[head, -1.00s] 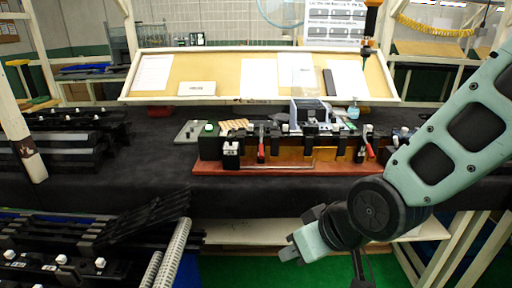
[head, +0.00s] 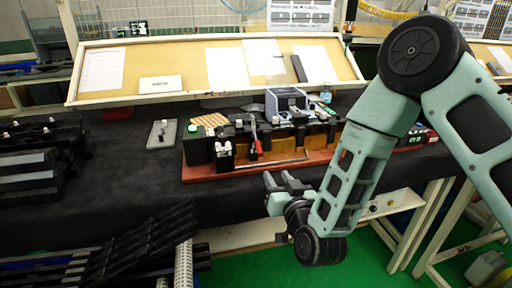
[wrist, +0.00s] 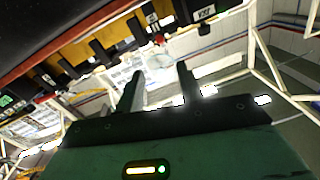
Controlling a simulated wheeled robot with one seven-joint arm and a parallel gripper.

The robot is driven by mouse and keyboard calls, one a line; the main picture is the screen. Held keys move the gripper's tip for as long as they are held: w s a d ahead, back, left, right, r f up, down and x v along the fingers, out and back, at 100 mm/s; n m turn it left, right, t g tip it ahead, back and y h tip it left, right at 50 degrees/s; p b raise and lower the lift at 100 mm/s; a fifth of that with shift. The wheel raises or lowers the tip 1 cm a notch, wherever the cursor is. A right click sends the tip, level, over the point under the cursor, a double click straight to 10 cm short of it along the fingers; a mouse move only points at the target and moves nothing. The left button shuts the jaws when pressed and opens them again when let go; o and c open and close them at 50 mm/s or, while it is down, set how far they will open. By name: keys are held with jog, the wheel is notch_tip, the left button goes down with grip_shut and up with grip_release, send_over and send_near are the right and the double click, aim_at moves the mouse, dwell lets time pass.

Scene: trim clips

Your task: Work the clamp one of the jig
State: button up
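The jig is a long red-brown base (head: 205,174) carrying a row of black blocks on the dark table. No label shows which clamp is clamp one. My arm hides the jig's right part in the head view. My gripper (head: 279,181) is in front of the jig, below and to the right of the red handle, touching nothing. In the wrist view my gripper (wrist: 160,90) has its two fingers apart with nothing between them. A red knob (wrist: 158,40) on the jig shows beyond them.
Black racks stand at the left (head: 35,165) and lower left (head: 150,240). A grey plate (head: 161,134) lies left of the jig. A tilted board with papers (head: 120,75) stands behind. The table front before the jig's left end is clear.

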aim_at(261, 151)
jog(key=p+x, duration=0.3)
jog(key=x, duration=1.3)
jog(key=shift+w+a+p, duration=0.15)
jog(key=shift+w+p, duration=0.05)
jog(key=shift+p, duration=0.15)
grip_shut()
